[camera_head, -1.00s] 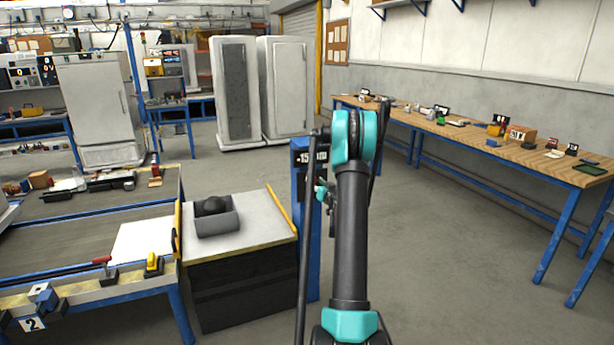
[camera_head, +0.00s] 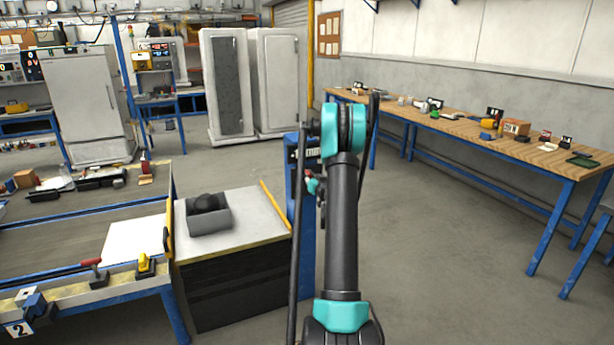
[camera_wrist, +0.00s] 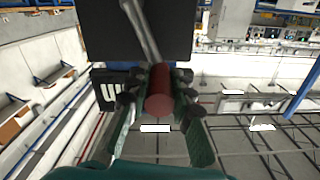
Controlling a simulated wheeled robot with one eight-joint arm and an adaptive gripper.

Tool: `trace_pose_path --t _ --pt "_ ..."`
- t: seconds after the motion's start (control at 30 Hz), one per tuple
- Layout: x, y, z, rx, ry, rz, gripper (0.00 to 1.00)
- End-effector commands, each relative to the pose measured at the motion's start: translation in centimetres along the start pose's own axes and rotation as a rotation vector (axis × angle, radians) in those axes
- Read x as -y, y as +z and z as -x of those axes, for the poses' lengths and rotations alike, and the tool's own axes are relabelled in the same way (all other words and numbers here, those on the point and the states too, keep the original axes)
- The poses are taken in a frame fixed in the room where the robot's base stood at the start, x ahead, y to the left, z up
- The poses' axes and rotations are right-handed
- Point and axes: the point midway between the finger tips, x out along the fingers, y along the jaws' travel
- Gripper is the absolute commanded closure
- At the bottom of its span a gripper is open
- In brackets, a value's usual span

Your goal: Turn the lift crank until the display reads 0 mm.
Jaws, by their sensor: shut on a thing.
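The lift is a blue post (camera_head: 307,225), partly behind my arm in the head view. Its display (camera_head: 312,154) is near the top and partly covered by my arm. A leading 1 and "mm" show, but the full reading cannot be made out. In the wrist view, part of the display (camera_wrist: 106,93) shows sideways beside a dark block. The crank has a metal arm (camera_wrist: 143,32) and a dark red round grip (camera_wrist: 160,98). My gripper (camera_wrist: 159,84) is shut on this grip, one finger on each side.
A grey-topped cabinet (camera_head: 245,222) with an open grey box (camera_head: 209,221) stands left of the post. A blue-framed workbench (camera_head: 90,296) is at the left front. A long wooden bench (camera_head: 535,157) runs along the right wall. The floor between is clear.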

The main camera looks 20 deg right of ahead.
Motion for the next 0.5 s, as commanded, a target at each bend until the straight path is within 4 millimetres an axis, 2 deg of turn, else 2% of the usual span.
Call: trace_pose_path --t 0.5 --pt "-0.52 -0.31 0.05 0.0 0.0 -0.068 1.0"
